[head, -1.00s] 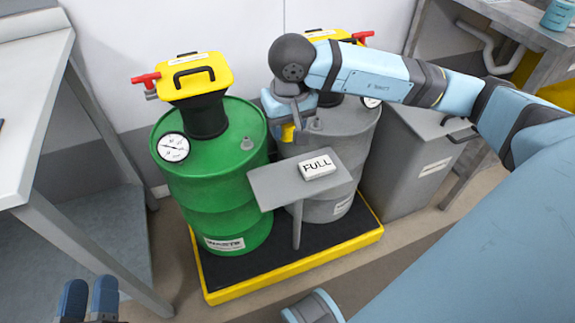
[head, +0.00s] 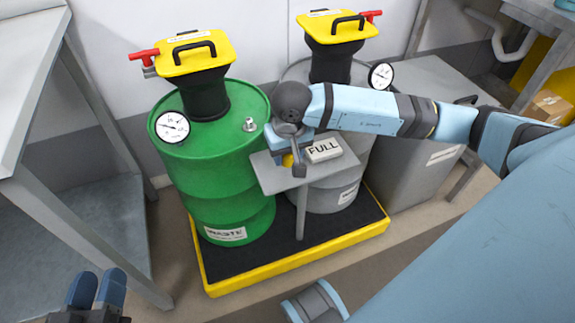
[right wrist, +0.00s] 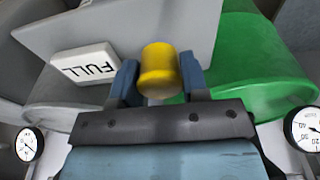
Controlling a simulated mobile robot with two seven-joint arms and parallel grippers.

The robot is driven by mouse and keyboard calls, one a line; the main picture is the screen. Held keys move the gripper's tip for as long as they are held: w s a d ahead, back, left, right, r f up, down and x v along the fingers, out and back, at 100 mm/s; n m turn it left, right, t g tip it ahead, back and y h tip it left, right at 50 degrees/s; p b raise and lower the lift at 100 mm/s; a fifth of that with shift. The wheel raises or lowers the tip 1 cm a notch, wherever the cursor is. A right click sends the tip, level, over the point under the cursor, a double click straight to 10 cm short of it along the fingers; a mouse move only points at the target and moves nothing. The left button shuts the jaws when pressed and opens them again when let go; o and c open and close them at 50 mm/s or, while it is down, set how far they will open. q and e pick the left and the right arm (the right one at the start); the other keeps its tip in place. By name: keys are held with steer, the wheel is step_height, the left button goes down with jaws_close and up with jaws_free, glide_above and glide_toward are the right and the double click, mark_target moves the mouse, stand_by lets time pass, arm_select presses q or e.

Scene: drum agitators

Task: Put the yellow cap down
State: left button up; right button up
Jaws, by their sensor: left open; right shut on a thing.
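The yellow cap (right wrist: 158,70) is between the two fingers of my right gripper (right wrist: 160,82), which is shut on it. In the head view, my right gripper (head: 291,158) is over the left part of the small grey shelf (head: 285,180), and only a bit of the yellow cap (head: 287,160) shows. The right wrist view shows the grey shelf (right wrist: 135,28) beyond the cap. I cannot tell whether the cap touches it. My left gripper (head: 97,290) is open and empty at the lower left, far from the drums.
A white FULL block (head: 323,151) lies on the shelf just right of my right gripper. A green drum (head: 219,190) and a grey drum (head: 325,197) with yellow-lidded funnels stand on a yellow-edged pallet (head: 290,262). A grey bin (head: 415,175) stands at the right.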

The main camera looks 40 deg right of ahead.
mark_target(287, 173)
arm_select(q)
steer(key=shift+d+f+g+b, duration=0.1)
steer(key=shift+f+g+b, duration=0.3)
steer(key=shift+f+b, duration=0.45)
arm_select(e)
steer(key=shift+f, duration=2.15)
arm_select(q)
steer(key=shift+f, duration=0.2)
arm_select(e)
steer(key=shift+f, duration=0.1)
steer(key=o, duration=0.4)
steer(key=shift+f, duration=0.15)
steer(key=o, duration=0.5)
arm_select(q)
steer(key=shift+f, duration=0.15)
arm_select(e)
steer(key=shift+r, duration=0.2)
